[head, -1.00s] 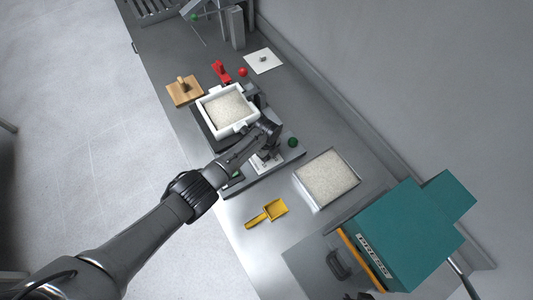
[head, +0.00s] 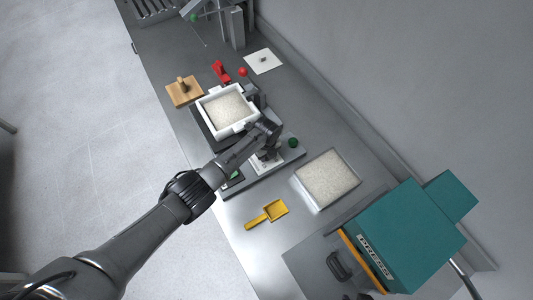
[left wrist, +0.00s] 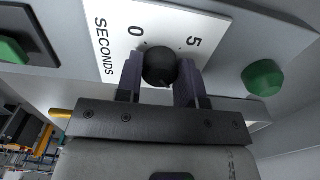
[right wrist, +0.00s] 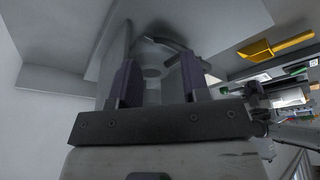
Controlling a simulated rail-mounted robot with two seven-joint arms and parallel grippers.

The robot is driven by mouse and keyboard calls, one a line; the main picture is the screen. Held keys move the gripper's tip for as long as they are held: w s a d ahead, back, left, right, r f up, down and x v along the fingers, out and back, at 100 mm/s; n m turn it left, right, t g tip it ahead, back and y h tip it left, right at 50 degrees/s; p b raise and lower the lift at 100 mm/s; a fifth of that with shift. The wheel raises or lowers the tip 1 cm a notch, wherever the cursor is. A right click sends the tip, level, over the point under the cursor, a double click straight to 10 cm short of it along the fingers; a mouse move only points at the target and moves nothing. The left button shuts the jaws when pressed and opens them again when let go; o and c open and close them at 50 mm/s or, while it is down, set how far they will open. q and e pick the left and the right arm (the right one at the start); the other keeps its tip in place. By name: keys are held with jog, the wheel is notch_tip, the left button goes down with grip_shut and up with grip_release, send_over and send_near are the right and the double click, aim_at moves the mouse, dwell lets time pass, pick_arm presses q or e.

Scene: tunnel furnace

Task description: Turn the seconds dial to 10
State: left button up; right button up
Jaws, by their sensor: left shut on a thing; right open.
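The seconds dial (left wrist: 160,62) is a round black knob on a white panel (left wrist: 112,32) printed with 0, 5 and SECONDS in the left wrist view. My left gripper (left wrist: 160,72) is shut on the knob, one finger on each side. No pointer on the knob is clear to me, so I cannot tell its setting. In the head view my left gripper (head: 266,156) is at the white panel and covers the dial. My right gripper (right wrist: 158,80) is open and empty in the right wrist view, away from the dial.
A green button (left wrist: 264,78) sits beside the panel; another green part (left wrist: 12,50) is on the other side.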

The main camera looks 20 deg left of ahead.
pick_arm(q)
jog(key=o, duration=0.9)
jog(key=shift+r, duration=0.1)
jog(key=shift+r, duration=0.25)
notch_tip(320, 180, up, 13)
jog(key=shift+r+p, duration=0.1)
jog(key=shift+p, duration=0.75)
jog(key=shift+d, duration=0.1)
